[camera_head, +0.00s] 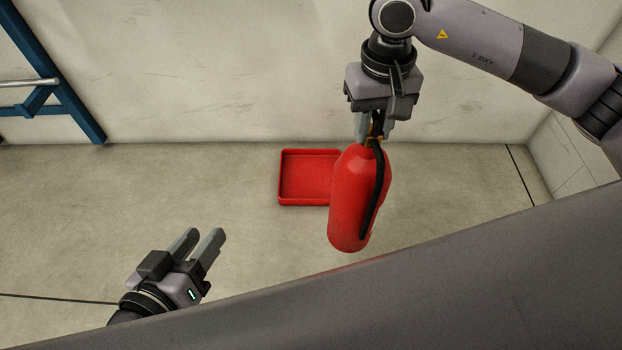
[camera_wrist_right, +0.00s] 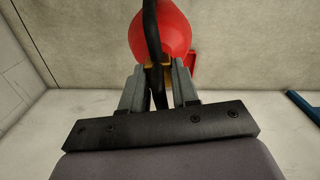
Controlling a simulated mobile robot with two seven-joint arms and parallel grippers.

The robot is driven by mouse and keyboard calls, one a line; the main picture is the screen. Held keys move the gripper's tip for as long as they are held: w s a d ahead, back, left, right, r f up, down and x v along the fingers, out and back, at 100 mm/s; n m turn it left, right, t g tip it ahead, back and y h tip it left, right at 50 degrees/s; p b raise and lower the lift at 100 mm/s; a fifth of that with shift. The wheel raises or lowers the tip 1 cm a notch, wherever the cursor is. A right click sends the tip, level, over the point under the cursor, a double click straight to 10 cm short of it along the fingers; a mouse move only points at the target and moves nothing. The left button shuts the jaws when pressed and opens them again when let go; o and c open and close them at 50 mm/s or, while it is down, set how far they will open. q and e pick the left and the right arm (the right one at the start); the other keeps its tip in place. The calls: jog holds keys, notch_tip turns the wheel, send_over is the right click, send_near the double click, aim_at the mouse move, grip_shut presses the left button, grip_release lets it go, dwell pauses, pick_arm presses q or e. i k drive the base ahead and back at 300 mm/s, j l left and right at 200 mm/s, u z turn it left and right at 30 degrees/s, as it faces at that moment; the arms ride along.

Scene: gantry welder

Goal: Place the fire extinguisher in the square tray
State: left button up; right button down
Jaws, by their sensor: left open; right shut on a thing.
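The red fire extinguisher (camera_head: 352,200) with a black hose hangs from my right gripper (camera_head: 372,130), slightly tilted. The gripper is shut on its top, near the valve. In the right wrist view, the extinguisher (camera_wrist_right: 165,32) shows beyond the fingers of the right gripper (camera_wrist_right: 158,80), with the hose running between them. The red square tray (camera_head: 308,178) lies on the floor behind the extinguisher and to its left in the head view. The extinguisher covers the tray's right part; the visible inside is empty. My left gripper (camera_head: 205,240) is open and empty at lower left.
A blue metal frame (camera_head: 60,70) with a grey bar stands by the wall at upper left. The pale wall (camera_head: 220,70) runs behind the tray. The floor (camera_head: 200,190) left of the tray is clear.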

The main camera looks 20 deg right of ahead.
aim_at(303, 178)
jog(key=i+j+z, duration=0.1)
jog(key=z, duration=0.25)
jog(key=i+j+z, duration=0.1)
jog(key=z, duration=0.3)
jog(key=i+j+z, duration=0.2)
jog(key=j, duration=0.2)
jog(key=i+j, duration=0.15)
jog(key=j, duration=0.2)
jog(key=i+j+z, duration=0.15)
jog(key=j, duration=0.2)
jog(key=i+j, duration=0.1)
jog(key=j, duration=0.3)
jog(key=i+j+z, duration=0.1)
jog(key=j, duration=0.25)
jog(key=i+j+z, duration=0.1)
jog(key=j, duration=0.3)
